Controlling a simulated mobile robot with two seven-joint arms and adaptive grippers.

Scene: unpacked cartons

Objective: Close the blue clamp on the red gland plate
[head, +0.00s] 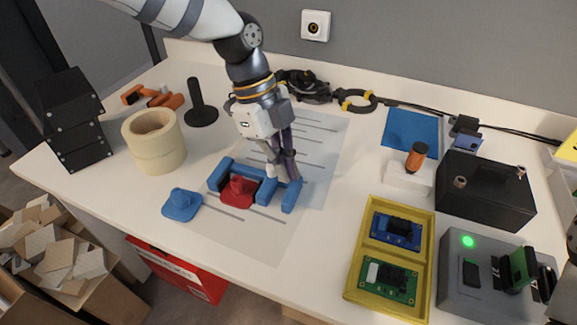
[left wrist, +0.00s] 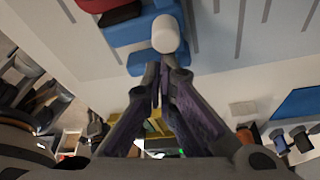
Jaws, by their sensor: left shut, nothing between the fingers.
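The blue clamp (head: 220,172) lies on the light mat, with blue bars around the red gland plate (head: 238,191). The red plate has a raised middle and sits between the bars. My left gripper (head: 287,180) points down at the clamp's right end, fingers shut and empty. In the left wrist view its fingertips (left wrist: 162,68) are together beside a pale rounded knob (left wrist: 165,33) on the blue clamp (left wrist: 139,30). The red plate shows partly at the top of that view (left wrist: 104,5). I cannot tell whether the fingers touch the clamp. My right gripper is not in view.
A separate blue plate (head: 182,205) lies left of the clamp. Tape rolls (head: 153,139) and a black stand (head: 201,113) are farther left. A yellow tray (head: 351,286) with boards and a grey box (head: 452,302) stand at right. The mat in front is clear.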

